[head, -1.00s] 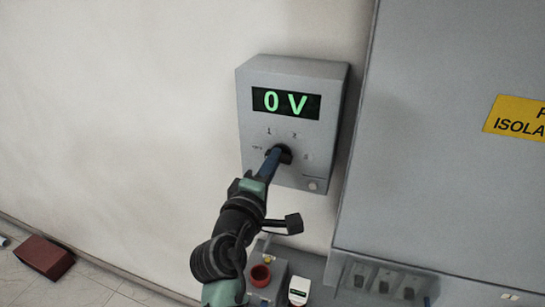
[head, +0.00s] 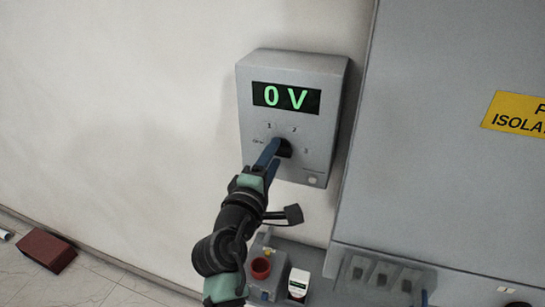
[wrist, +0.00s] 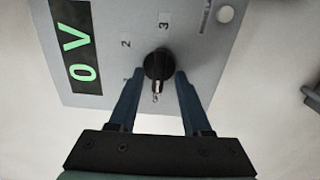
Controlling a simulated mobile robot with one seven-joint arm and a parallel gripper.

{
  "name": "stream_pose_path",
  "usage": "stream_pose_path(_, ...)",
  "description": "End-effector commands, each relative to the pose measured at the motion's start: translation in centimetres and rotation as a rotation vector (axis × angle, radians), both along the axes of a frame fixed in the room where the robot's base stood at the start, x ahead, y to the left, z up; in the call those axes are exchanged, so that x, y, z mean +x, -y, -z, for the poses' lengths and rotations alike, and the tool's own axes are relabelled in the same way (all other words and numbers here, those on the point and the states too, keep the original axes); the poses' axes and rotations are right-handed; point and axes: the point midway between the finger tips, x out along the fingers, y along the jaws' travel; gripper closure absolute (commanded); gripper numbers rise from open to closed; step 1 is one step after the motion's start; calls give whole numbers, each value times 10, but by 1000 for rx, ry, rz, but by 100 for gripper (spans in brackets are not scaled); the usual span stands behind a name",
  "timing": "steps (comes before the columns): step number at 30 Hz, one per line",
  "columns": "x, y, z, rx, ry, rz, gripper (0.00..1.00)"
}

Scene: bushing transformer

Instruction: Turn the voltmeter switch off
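The voltmeter is a grey wall box (head: 320,130) with a green "0 V" display (head: 286,98). Its switch is a round black knob (head: 285,149), which also shows in the wrist view (wrist: 157,64). The knob's pale pointer end points down in the wrist view, toward the box's left side, away from the 3. An "OFF" mark (head: 258,141) is at the left of the dial in the head view. My gripper (wrist: 159,76) is open, with one blue finger on each side of the knob and small gaps visible.
A large grey cabinet (head: 440,160) with a yellow sign (head: 517,114) stands close at the right. Below the box are a small grey unit with a red button (head: 261,268) and a white device (head: 298,285). A dark red block (head: 46,250) lies on the floor at left.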

Motion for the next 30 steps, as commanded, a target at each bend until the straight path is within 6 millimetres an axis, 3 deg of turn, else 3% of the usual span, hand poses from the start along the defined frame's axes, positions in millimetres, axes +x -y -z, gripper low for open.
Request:
stream_pose_path(8, 0, 0, -1, 1, 3, -1, 51)
stream_pose_path(13, -11, -5, 0, 3, 4, -2, 51)
stream_pose_path(30, -106, -35, 2, 1, 2, -2, 51)
